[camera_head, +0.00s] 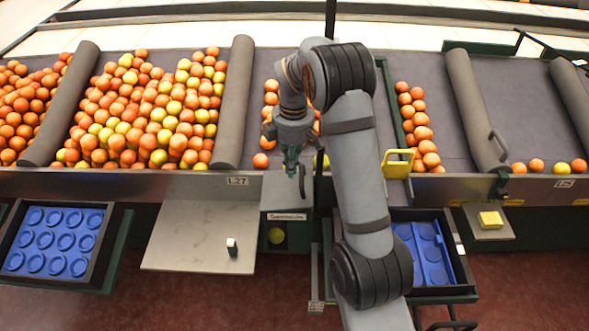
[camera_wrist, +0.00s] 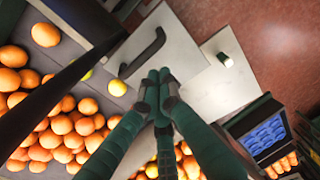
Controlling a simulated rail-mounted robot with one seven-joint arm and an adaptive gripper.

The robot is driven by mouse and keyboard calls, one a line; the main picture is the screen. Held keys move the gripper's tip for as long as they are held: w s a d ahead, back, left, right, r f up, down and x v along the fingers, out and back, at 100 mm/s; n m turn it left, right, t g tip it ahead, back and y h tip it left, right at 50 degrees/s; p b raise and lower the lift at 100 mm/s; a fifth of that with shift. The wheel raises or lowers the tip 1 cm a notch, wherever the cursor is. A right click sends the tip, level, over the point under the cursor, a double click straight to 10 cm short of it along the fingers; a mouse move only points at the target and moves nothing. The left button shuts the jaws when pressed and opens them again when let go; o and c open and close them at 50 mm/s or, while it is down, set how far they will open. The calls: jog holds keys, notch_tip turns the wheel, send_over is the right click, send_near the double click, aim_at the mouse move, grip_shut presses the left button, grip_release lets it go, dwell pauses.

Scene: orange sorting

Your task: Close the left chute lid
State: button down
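The left chute lid (camera_head: 285,190) is a light grey panel at the front edge of the sorting table, just under my gripper in the head view. It also shows in the wrist view (camera_wrist: 185,55), with a dark bar handle (camera_wrist: 142,55) on it. I cannot tell its exact tilt. My gripper (camera_head: 291,168) is above and beside the lid. In the wrist view its fingertips (camera_wrist: 159,75) are together, with nothing visible between them, and they appear close to the handle. I cannot tell whether they touch it. My arm hides part of the chute's right side.
Oranges (camera_head: 150,110) and yellow fruit fill the left lanes, split by grey padded dividers (camera_head: 236,100). A grey shelf (camera_head: 195,240) holds a small white-topped object (camera_head: 231,246). Blue trays (camera_head: 55,240) sit at the front. A yellow frame (camera_head: 398,163) stands right of my arm.

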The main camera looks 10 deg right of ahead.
aim_at(301, 178)
jog(key=shift+s+d+f, duration=0.1)
jog(key=shift+d+f, duration=0.3)
jog(key=shift+f, duration=0.05)
jog(key=shift+s+d+f+b, duration=0.25)
jog(key=shift+d+f+b, duration=0.6)
jog(key=shift+d+f, duration=0.25)
jog(key=shift+a, duration=0.15)
notch_tip(301, 178, up, 13)
jog(key=p, duration=0.3)
jog(key=shift+a+r+p, duration=0.15)
jog(key=shift+a+p, duration=0.1)
jog(key=shift+p, duration=0.15)
